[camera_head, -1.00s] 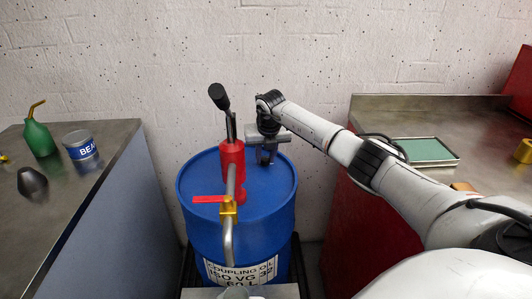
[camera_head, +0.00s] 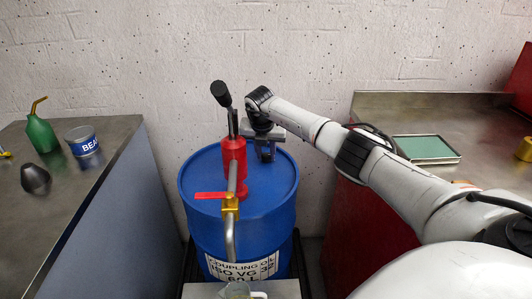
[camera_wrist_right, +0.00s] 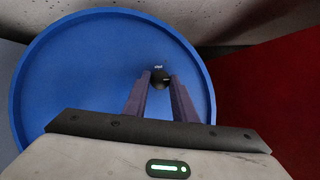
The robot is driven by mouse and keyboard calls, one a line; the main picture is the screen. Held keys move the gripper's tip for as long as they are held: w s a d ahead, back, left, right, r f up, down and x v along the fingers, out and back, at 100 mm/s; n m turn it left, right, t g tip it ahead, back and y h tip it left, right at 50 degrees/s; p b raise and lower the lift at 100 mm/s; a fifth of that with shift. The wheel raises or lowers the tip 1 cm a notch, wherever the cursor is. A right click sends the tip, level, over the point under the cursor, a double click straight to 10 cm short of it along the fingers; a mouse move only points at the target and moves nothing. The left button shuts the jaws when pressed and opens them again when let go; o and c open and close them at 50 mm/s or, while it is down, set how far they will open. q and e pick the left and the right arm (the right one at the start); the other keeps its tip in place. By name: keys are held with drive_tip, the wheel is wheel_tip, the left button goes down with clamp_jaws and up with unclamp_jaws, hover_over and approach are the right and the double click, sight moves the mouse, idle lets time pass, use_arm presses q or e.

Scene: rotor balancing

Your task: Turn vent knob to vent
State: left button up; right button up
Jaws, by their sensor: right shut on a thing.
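The blue drum (camera_head: 275,190) stands between two benches and carries a white coupling oil label. A red hand pump (camera_head: 233,160) with a black-tipped lever rises from its lid. The vent knob (camera_wrist_right: 160,77) is a small dark round part with a white mark, near the lid's edge in the right wrist view. My right gripper (camera_wrist_right: 160,88) points down at the lid, its two fingers on either side of the knob and shut on it. In the head view the right gripper (camera_head: 267,154) hides the knob. My left gripper is not in view.
The pump spout has a brass valve (camera_head: 230,204) with a red handle. A clear jug (camera_head: 236,290) sits below it. The left bench (camera_head: 95,160) holds a green oil can (camera_head: 40,133) and a tin (camera_head: 82,141). A green-topped tray (camera_head: 425,148) lies on the right bench.

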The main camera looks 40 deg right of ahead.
sight(266, 157)
drive_tip(key=o, duration=1)
drive_tip(key=shift+o, duration=0.2)
drive_tip(key=shift+r, duration=0.1)
wheel_tip(266, 157, up, 10)
